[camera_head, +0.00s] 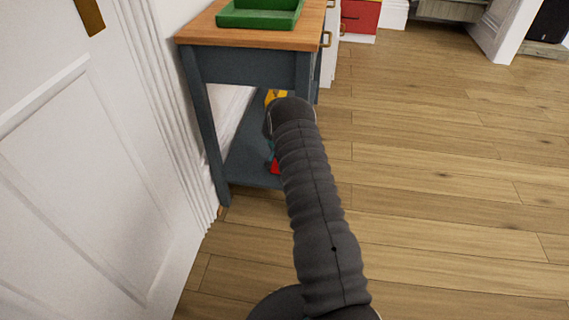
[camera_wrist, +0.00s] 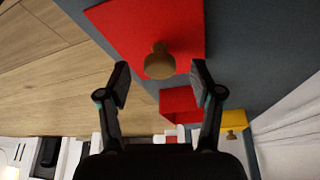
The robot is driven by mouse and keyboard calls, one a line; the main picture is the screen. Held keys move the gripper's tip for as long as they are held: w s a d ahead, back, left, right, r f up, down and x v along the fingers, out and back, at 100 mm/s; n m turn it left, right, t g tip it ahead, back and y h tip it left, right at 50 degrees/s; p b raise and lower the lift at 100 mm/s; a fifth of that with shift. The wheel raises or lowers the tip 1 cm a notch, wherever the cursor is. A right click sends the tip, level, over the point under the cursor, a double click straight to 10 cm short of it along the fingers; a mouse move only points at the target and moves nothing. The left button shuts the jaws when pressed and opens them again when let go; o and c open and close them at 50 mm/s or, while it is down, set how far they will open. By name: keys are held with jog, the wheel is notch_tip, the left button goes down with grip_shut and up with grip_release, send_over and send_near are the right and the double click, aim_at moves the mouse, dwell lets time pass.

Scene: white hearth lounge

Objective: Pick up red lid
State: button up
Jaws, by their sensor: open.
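The red lid (camera_wrist: 120,30), a flat red square with a round wooden knob (camera_wrist: 159,62), lies on the dark blue-grey shelf in the wrist view. My gripper (camera_wrist: 161,82) is open and empty, with one finger on each side of the knob in the picture; I cannot tell whether either touches it. In the head view a small red piece (camera_head: 275,168) shows on the lower shelf beside my arm; I cannot tell whether it is the lid. My arm hides most of the gripper there.
A red box (camera_wrist: 178,103) and a yellow object with a knob (camera_wrist: 233,119) sit beyond the lid. The table (camera_head: 250,38) has legs and a top above the shelf, with a green tray (camera_head: 258,20) on it. A white door (camera_head: 70,190) stands left; floor right is clear.

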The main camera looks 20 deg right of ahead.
jog(key=shift+x, duration=1.05)
grip_shut()
